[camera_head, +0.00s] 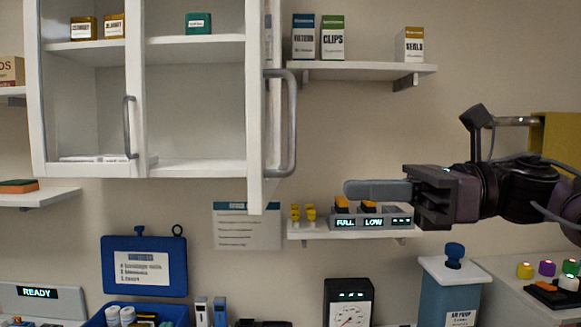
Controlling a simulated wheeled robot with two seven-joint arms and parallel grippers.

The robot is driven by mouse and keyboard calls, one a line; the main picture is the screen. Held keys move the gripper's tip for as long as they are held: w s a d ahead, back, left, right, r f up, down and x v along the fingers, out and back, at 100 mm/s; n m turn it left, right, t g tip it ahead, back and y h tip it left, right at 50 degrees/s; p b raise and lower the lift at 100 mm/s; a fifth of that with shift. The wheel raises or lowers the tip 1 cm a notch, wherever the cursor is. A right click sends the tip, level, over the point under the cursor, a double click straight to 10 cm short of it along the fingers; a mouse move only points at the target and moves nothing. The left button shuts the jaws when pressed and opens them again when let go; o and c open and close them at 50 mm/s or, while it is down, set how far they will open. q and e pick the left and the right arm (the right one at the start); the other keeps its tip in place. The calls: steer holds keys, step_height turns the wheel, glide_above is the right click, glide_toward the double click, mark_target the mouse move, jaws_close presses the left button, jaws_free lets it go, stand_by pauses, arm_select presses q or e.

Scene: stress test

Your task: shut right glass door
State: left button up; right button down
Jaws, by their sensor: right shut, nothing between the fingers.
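A white wall cabinet (197,170) hangs at the upper left. Its right glass door (256,110) stands open toward me and shows nearly edge-on, so its pane is hard to see. The door's curved grey handle (287,125) is on its right side. The left door has a grey handle (128,127) and looks closed. My right gripper (352,189) comes in from the right, with its shut fingers pointing left. It is empty, right of and lower than the door handle, with a gap between them in the picture. My left gripper is not in view.
An upper shelf (350,70) with boxes is right of the door. A lower shelf (300,232) with yellow items and a FULL/LOW display is below my gripper. A blue-lidded canister (445,290) and a gauge (349,300) stand below. The wall between door and gripper is bare.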

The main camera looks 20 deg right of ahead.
mark_target(263, 189)
steer(key=p+x, duration=0.2)
steer(key=x, duration=0.2)
steer(key=p+x, duration=0.2)
steer(key=x, duration=0.2)
steer(key=shift+w+r+p, duration=0.1)
steer(key=shift+w+p, duration=0.2)
steer(key=shift+p, duration=0.05)
steer(key=shift+w+a, duration=0.1)
steer(key=shift+a, duration=0.25)
steer(key=shift+w+a, duration=0.2)
steer(key=shift+s+f, duration=0.1)
steer(key=shift+f, duration=0.15)
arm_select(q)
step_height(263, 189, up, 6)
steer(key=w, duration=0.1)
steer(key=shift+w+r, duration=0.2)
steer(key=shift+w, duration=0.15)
